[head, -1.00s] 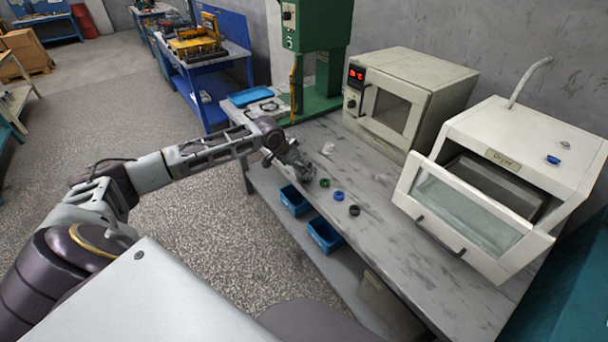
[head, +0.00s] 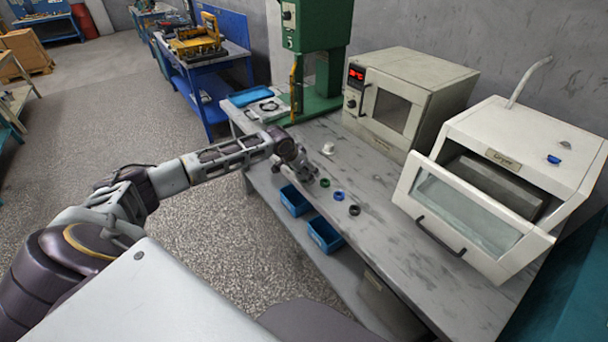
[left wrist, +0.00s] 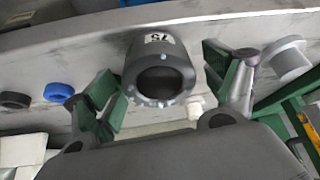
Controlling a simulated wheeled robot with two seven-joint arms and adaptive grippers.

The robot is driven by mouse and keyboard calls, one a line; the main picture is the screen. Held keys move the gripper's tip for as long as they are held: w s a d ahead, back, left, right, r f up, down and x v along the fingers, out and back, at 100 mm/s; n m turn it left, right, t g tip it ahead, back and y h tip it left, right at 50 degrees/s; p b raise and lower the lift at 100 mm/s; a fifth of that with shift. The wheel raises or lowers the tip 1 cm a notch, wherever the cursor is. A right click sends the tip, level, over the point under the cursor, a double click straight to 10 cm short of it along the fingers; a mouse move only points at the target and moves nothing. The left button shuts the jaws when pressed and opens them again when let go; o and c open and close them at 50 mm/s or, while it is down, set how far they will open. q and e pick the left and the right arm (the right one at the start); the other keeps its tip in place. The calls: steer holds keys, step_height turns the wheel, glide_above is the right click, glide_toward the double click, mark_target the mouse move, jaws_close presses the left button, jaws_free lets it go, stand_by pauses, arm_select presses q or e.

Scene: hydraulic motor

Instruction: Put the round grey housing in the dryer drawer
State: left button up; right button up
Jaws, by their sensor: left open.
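The round grey housing (left wrist: 160,75) is a dark grey cylinder with a wide bore and a white label. In the left wrist view it sits between the two green-padded fingers of my left gripper (left wrist: 158,82), which is open. In the head view my left gripper (head: 303,172) is low over the left part of the bench, and the housing cannot be made out there. The white dryer (head: 575,143) stands at the right end of the bench. Its glass-fronted drawer (head: 465,212) is tilted open. My right gripper is not in view.
Small green (head: 324,183), blue (head: 338,196) and black (head: 354,210) rings lie right of my left gripper. A pale flanged part (head: 328,148) stands behind them. An oven (head: 410,95) and green press (head: 325,70) stand at the back. The bench before the dryer is clear.

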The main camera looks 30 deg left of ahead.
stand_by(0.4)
arm_select(q)
steer(key=c, duration=1.5)
steer(key=shift+r, duration=0.15)
steer(key=shift+r, duration=4.9)
